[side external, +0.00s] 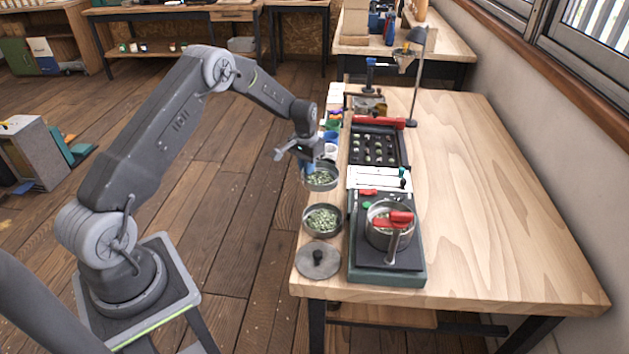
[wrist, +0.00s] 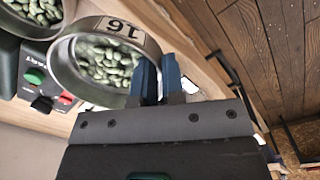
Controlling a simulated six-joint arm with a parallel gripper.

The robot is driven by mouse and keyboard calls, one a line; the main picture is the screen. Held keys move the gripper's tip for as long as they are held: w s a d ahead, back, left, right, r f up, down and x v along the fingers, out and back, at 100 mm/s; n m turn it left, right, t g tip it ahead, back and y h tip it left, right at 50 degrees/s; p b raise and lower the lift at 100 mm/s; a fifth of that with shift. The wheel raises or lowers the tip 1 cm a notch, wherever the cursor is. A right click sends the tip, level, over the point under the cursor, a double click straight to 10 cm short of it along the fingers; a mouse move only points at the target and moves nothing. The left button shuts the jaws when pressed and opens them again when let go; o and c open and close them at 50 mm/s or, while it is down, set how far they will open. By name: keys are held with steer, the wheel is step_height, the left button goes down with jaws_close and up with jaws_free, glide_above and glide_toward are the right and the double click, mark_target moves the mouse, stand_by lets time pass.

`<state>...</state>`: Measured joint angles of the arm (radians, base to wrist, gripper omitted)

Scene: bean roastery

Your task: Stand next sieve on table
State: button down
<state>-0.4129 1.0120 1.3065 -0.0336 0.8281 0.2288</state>
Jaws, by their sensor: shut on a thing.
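My gripper (side external: 308,173) is at the left edge of the table (side external: 470,210), pointing down. Its blue fingers (wrist: 160,80) are shut on the rim of a round metal sieve marked 16 (wrist: 91,71). This sieve (side external: 322,187) holds pale green beans and looks about level. I cannot tell whether its base touches the table. A second sieve of green beans (side external: 322,233) stands on the table just in front of it; part of a bean-filled sieve (wrist: 60,27) shows at the wrist view's upper left. Another metal sieve (side external: 388,238) sits on the dark shaker machine (side external: 385,277), under a red-handled clamp.
Behind the machine are white cards (side external: 372,178) and a black sample tray (side external: 388,158). Small cups (side external: 330,150) line the left edge. The table's right half is clear.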

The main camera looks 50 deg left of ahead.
mark_target(314, 173)
steer(key=shift+w+d+f, duration=0.7)
steer(key=shift+w, duration=0.1)
steer(key=shift+f, duration=1.85)
steer(key=shift+f, duration=0.15)
steer(key=c, duration=1.2)
jaws_free()
